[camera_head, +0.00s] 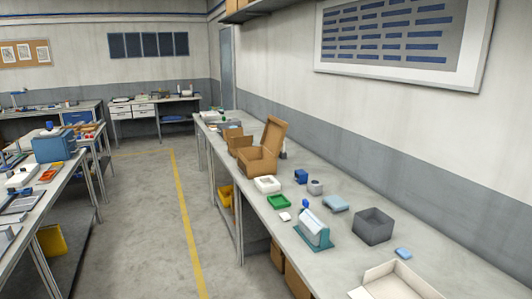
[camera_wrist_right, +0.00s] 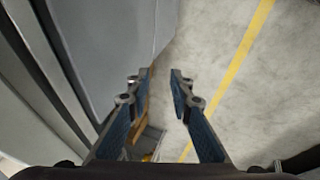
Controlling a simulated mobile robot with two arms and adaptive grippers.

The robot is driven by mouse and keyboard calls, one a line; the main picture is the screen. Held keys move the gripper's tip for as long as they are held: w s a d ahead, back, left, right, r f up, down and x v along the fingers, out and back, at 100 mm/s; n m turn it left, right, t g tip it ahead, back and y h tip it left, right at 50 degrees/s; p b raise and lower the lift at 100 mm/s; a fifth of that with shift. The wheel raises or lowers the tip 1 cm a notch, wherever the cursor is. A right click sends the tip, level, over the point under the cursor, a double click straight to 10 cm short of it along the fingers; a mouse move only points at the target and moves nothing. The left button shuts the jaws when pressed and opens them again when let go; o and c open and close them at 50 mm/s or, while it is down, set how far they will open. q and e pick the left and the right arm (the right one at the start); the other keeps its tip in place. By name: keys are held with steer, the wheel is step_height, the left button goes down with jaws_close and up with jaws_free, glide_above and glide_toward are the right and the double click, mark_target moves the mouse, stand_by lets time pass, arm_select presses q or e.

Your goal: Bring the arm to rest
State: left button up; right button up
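My right gripper (camera_wrist_right: 162,80) shows in the right wrist view. Its two blue-padded fingers are apart with nothing between them, above the grey floor (camera_wrist_right: 205,50). Its fingertips touch nothing that I can see. A grey surface lies to the left of the fingers. Neither of my arms shows in the head view, and my left gripper is out of view.
A long workbench (camera_head: 345,262) runs along the right wall, with an open cardboard box (camera_head: 262,150), a green tray (camera_head: 278,201), a dark grey bin (camera_head: 373,226) and a teal device (camera_head: 313,232). Another cluttered bench stands left. The aisle with a yellow line (camera_head: 187,225) is clear.

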steer(key=s+f+m+g+y+b, duration=0.1)
steer(key=s+f+g+y+b, duration=0.15)
steer(key=s+f, duration=1.75)
arm_select(q)
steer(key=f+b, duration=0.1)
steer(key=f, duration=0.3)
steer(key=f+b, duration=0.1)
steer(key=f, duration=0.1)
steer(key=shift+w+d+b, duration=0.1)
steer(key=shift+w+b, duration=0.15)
steer(key=shift+b, duration=0.05)
arm_select(e)
steer(key=s+f+m, duration=0.1)
steer(key=s+f, duration=0.4)
steer(key=s, duration=0.4)
steer(key=s+f+m+g, duration=0.1)
steer(key=s+f, duration=0.4)
steer(key=s, duration=0.4)
steer(key=shift+a+f, duration=0.35)
steer(key=shift+a, duration=0.1)
